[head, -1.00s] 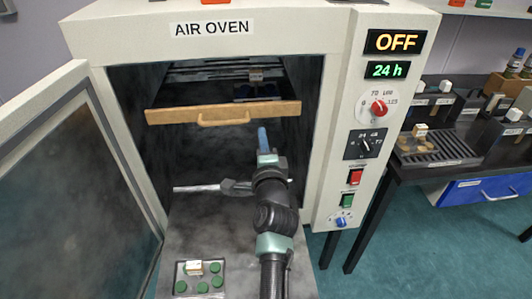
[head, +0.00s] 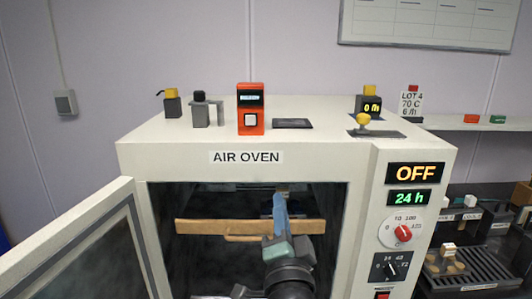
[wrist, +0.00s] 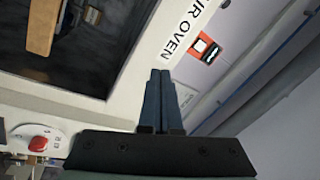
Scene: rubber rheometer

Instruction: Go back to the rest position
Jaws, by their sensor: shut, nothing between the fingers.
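My gripper (head: 279,197) is in front of the open mouth of the air oven (head: 160,155), near the upper edge of the opening. Its blue fingers point up in the head view. In the wrist view my gripper (wrist: 160,75) has its two fingers together with nothing between them. The fingertips there overlap the oven's white front below the AIR OVEN label. My arm comes up from the bottom of the head view.
The oven door (head: 85,250) stands open at the left. An orange device (head: 250,108) and several small items stand on the oven top. A dark bench (head: 480,260) is at the right.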

